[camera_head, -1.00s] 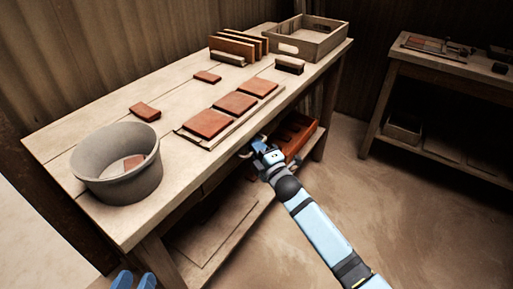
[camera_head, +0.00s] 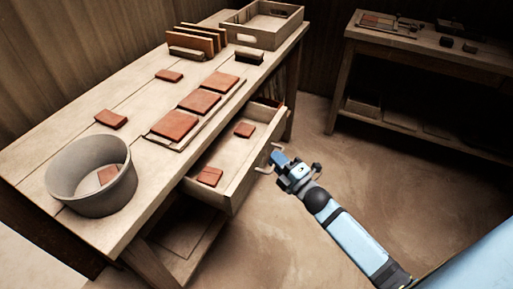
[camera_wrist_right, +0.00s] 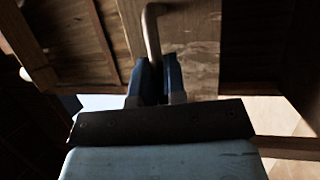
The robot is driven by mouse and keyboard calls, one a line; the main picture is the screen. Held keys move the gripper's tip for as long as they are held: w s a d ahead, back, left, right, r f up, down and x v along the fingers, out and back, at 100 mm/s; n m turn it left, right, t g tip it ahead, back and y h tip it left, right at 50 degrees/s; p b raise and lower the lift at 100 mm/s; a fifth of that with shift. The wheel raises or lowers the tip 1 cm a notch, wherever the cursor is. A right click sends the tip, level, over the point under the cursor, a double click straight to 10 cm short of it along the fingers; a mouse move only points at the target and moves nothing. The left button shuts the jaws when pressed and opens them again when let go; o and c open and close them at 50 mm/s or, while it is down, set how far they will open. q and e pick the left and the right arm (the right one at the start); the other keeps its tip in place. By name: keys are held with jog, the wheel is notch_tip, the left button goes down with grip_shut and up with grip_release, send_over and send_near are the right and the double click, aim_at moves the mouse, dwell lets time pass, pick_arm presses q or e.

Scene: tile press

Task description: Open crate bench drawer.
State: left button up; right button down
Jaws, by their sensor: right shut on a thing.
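The crate bench drawer (camera_head: 238,188) stands pulled out from under the front edge of the wooden bench (camera_head: 50,150). Two red-brown tiles lie inside, one nearer the front left (camera_head: 210,177) and one further back (camera_head: 244,130). My right gripper (camera_head: 276,160) is at the drawer front, shut on the metal drawer handle (camera_head: 266,168). The right wrist view shows the handle (camera_wrist_right: 151,35) between the blue fingers (camera_wrist_right: 153,78). My left gripper does not show in the head view.
On the bench top are a grey bucket (camera_head: 65,180), a board with tiles (camera_head: 197,102), loose tiles, a rack of upright boards (camera_head: 198,40) and a wooden crate (camera_head: 285,32). A second bench (camera_head: 440,52) stands at the back right. The floor between is clear.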

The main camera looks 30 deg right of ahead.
pick_arm(q)
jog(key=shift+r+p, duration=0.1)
jog(key=shift+p, duration=0.3)
pick_arm(e)
jog(key=shift+s+d, duration=0.75)
jog(key=shift+s, duration=0.15)
jog(key=shift+s+d, duration=0.7)
jog(key=shift+s, duration=0.2)
jog(key=c, duration=1.2)
grip_release()
pick_arm(q)
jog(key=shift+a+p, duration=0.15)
jog(key=shift+p, duration=0.2)
pick_arm(e)
jog(key=shift+v, duration=6.9)
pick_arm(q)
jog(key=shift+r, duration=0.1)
